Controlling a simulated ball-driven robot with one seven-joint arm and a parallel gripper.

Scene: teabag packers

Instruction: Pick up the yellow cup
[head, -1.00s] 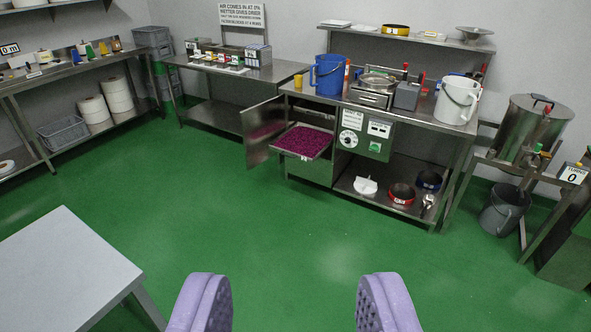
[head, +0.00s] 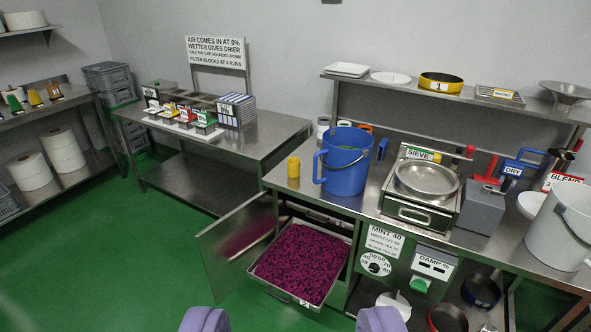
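The yellow cup (head: 293,167) stands upright on the left end of the steel workbench (head: 272,180), just left of a blue bucket (head: 346,162). A small gap shows between cup and bucket. My gripper (head: 293,321) is at the bottom edge of the view, with two lilac fingers wide apart and nothing between them. It is well short of the cup, in front of the bench. Only the finger ends show.
An open cabinet door (head: 238,236) and a pulled-out tray of purple material (head: 302,262) jut out below the cup. A sieve machine (head: 425,187) stands right of the bucket. A second steel table (head: 262,137) is behind left. Green floor is clear at left.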

